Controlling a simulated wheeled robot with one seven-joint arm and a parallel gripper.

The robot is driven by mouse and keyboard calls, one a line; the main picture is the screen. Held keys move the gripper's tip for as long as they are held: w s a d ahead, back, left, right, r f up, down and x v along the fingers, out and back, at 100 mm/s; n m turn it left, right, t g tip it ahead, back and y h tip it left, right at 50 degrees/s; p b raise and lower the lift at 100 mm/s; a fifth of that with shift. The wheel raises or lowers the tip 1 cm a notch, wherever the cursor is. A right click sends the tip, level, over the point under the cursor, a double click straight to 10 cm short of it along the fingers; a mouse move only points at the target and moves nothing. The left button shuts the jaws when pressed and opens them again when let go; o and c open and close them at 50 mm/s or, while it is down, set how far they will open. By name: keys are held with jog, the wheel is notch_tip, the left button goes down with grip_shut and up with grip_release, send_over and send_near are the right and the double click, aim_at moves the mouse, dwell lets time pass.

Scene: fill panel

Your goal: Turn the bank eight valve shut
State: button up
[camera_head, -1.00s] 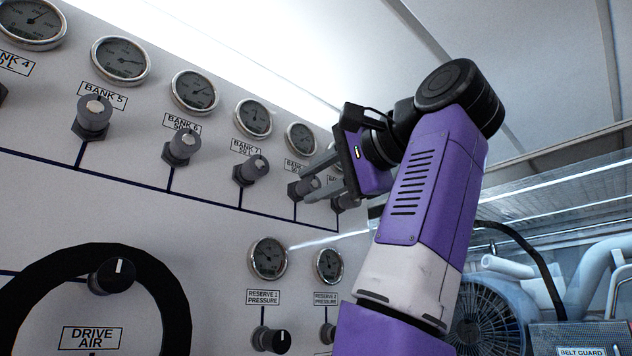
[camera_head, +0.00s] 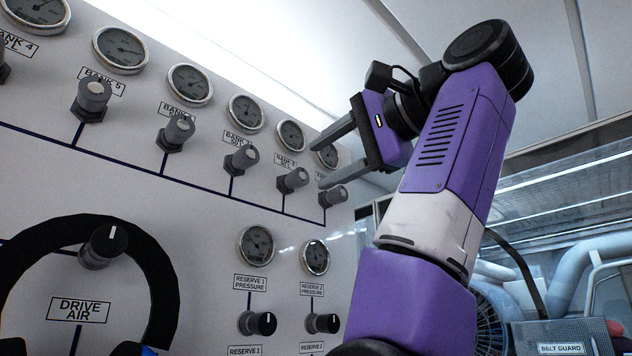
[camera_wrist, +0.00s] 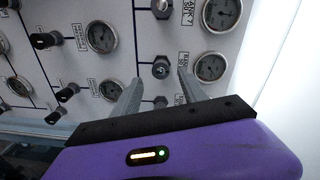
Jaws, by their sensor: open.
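The bank eight valve (camera_head: 292,180) is a grey knob with a lighter cap, under its label and gauge, second from the right end of the visible row. My gripper (camera_head: 317,166) is open and empty, its two grey fingers pointing left at the panel. In the head view the fingertips are just right of this valve and seem short of it. In the wrist view the valve (camera_wrist: 161,68) appears between my fingertips (camera_wrist: 158,76), apart from both. The small bank labels are hard to read. The knob's exact turn is unclear.
The bank seven valve (camera_head: 241,160) is to the left and the end valve (camera_head: 333,195) is close to the lower fingertip. The Reserve 1 (camera_head: 257,323) and Reserve 2 (camera_head: 323,323) knobs sit below. A large black ring (camera_head: 165,300) stands out at lower left.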

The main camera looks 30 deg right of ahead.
jog(key=shift+b+v, duration=0.8)
jog(key=shift+b, duration=0.35)
jog(key=shift+s, duration=0.15)
